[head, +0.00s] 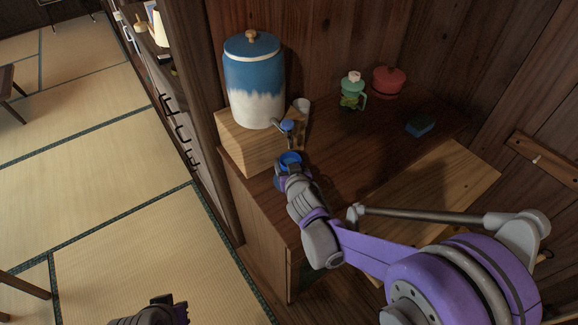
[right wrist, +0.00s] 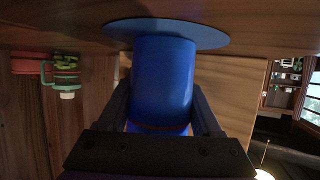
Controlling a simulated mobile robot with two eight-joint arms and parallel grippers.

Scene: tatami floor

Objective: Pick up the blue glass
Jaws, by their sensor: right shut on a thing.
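The blue glass (head: 290,159) stands on the dark wooden counter in front of the wooden block under the water jar. In the right wrist view the blue glass (right wrist: 162,80) fills the middle, with a finger on each side of it. My right gripper (head: 289,172) is shut on the glass and hides its lower part in the head view. A flat blue disc (right wrist: 165,35) shows at one end of the glass in the wrist view. Part of my left arm (head: 155,312) shows at the bottom edge of the head view; its fingertips are not clear.
A blue and white jar (head: 254,85) with a tap (head: 287,126) stands on a wooden block (head: 245,148) just behind the glass. A green bottle (head: 352,93), red pot (head: 389,83) and blue sponge (head: 420,126) are further back. A light board (head: 445,185) lies at right.

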